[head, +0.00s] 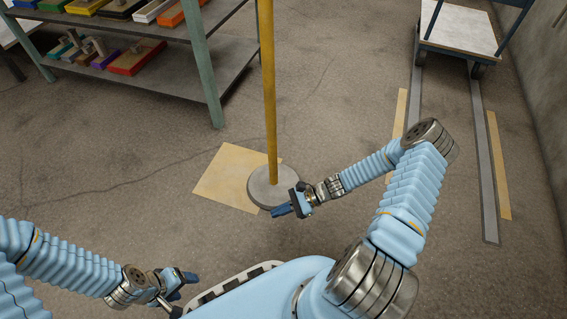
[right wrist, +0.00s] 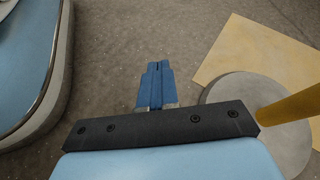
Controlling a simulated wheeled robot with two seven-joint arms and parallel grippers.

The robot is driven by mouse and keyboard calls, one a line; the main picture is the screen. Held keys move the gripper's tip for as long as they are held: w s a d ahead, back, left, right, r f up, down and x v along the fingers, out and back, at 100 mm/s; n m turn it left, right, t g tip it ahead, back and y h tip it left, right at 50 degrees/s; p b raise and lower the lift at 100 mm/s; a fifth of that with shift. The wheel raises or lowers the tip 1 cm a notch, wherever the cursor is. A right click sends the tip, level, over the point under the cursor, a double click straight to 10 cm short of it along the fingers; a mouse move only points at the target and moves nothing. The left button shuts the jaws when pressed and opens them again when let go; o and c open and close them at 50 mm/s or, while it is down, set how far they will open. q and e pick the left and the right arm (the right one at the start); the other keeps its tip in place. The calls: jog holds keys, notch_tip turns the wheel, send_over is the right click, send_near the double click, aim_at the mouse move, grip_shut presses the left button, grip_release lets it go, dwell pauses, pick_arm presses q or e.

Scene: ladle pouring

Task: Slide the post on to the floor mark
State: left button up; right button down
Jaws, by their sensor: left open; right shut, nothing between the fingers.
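The post is a yellow pole (head: 268,90) standing upright on a round grey base (head: 264,193). The floor mark is a tan square (head: 226,176) on the floor. The base overlaps the mark's right part, and some of the base lies off it to the right. In the right wrist view the base (right wrist: 235,87) and the mark (right wrist: 245,45) show at the right. My right gripper (head: 283,209) is shut and empty, low beside the base at its right front; its blue fingers (right wrist: 156,85) are together. My left gripper (head: 185,283) is open and empty at lower left, away from the post.
A shelf rack (head: 180,80) with several coloured trays stands behind at left, its green leg near the mark. A flat cart (head: 460,28) stands at upper right above grey floor strips (head: 484,150) and tan tape. Bare floor lies between.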

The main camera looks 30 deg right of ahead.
jog(key=w+d+r+m+t, duration=0.2)
jog(key=d+m+t, duration=0.25)
jog(key=d, duration=0.45)
jog(key=w+d+r+m+t, duration=0.15)
jog(key=d+m+t, duration=0.35)
jog(key=d, duration=0.5)
pick_arm(q)
jog(key=shift+w+d+f+b, duration=0.1)
jog(key=shift+w+f+b, duration=0.1)
jog(key=shift+f+b, duration=0.9)
pick_arm(e)
jog(key=x, duration=1.3)
jog(key=shift+a+r+n+h, duration=0.25)
jog(key=shift+a+n+h, duration=0.05)
jog(key=shift+n, duration=0.15)
jog(key=shift+t, duration=0.25)
